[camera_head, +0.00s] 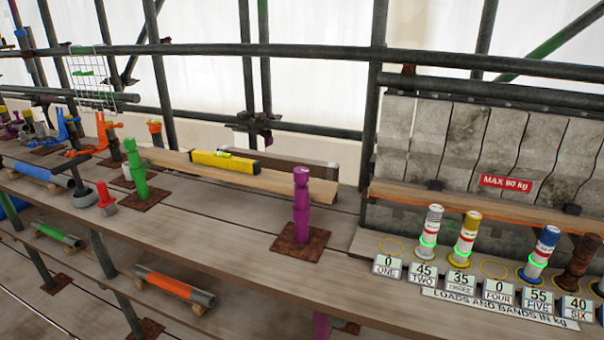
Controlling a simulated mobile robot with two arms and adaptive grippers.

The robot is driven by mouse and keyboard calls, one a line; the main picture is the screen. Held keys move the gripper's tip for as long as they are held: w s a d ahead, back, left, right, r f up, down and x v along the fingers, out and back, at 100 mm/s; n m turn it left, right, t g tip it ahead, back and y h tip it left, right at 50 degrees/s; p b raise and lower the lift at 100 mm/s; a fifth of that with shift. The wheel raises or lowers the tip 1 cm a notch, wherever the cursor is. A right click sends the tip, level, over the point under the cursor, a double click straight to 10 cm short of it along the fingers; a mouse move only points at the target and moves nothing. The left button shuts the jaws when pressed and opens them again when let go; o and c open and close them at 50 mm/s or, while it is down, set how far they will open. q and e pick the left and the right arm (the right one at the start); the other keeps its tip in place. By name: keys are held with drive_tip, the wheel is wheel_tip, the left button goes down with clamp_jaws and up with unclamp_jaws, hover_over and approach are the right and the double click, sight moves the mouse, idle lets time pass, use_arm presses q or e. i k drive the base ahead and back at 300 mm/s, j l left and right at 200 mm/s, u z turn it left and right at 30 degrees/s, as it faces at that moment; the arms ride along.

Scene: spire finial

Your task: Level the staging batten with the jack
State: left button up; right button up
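A long pale wooden batten (275,182) runs along the back of the deck. A yellow spirit level (224,161) lies on top of it; its bubble is too small to read. A green post (135,168) and a purple post (301,206) stand upright on rusty square plates in front of the batten. A small red piece on a grey foot (105,197) stands at the left front edge, beside a dark lever-like bar (72,164) and a grey round part. I cannot tell which piece is the jack. Neither of my grippers is in view.
Banded load cylinders (466,238) stand behind numbered cards at right, below a red "MAX 90 kg" sign (506,182). Scaffold tubes (330,133) cross behind. Blue and orange fittings (104,132) crowd the left. The front deck (215,222) between the posts is clear.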

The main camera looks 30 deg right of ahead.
sight(301, 174)
drive_tip(key=i+j+z, duration=0.3)
drive_tip(key=i+j, duration=0.15)
drive_tip(key=i+j+z, duration=0.35)
drive_tip(key=j, duration=0.25)
